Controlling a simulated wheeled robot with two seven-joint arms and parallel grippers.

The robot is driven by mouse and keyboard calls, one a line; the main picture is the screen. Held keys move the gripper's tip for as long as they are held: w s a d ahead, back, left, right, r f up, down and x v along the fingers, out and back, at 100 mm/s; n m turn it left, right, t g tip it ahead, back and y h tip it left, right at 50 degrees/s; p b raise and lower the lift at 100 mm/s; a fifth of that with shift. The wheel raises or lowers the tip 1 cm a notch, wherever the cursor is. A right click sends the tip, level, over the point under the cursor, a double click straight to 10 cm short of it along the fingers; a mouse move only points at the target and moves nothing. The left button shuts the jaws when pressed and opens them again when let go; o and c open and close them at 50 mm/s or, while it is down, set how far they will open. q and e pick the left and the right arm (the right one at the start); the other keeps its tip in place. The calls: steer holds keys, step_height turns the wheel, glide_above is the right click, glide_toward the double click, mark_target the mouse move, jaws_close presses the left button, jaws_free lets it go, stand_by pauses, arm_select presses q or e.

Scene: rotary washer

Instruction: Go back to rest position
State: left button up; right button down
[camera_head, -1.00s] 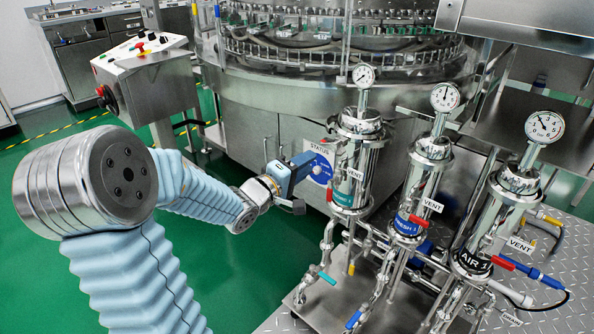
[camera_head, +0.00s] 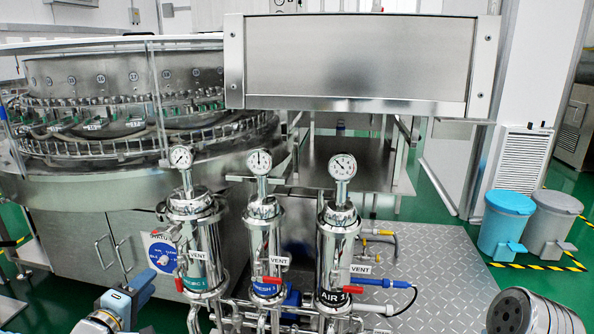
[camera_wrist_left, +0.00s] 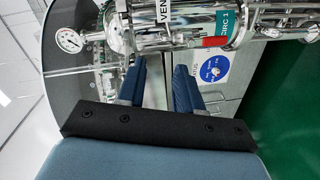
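My left gripper (camera_head: 143,281) shows at the lower left of the head view, in front of the round status sign (camera_head: 162,255) on the washer's cabinet. In the left wrist view its two blue fingers (camera_wrist_left: 158,70) stand apart with nothing between them. The status sign shows past the fingers there (camera_wrist_left: 214,69). My right gripper is out of view. Only a round grey joint of my arm shows at the lower right of the head view.
Three steel filter housings with gauges stand close right of my left gripper: the CIRC one (camera_head: 197,245), the FRESH one (camera_head: 264,240) and the AIR one (camera_head: 337,255). The rotary washer (camera_head: 110,180) is behind. Blue (camera_head: 505,222) and grey (camera_head: 550,222) bins stand right.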

arm_select(q)
steer(key=s+d+f+m+g+h, duration=0.1)
steer(key=d+f+m+g, duration=0.15)
steer(key=d+f, duration=0.4)
steer(key=d+f+m+g, duration=0.1)
steer(key=d+f+g, duration=0.2)
steer(key=f, duration=0.7)
steer(key=s+d+f+m+g+h, duration=0.1)
steer(key=d+f+m+g, duration=0.15)
steer(key=d+f, duration=0.45)
steer(key=s+d+f+m+g, duration=0.3)
steer(key=s+d+f+g, duration=0.1)
steer(key=s+f, duration=0.3)
steer(key=s+d+f+m+g, duration=0.3)
steer(key=s+d+f+g, duration=0.1)
steer(key=s+f, duration=0.3)
steer(key=shift+s+d+h, duration=0.4)
steer(key=shift+s+d, duration=0.35)
steer(key=shift+f, duration=0.1)
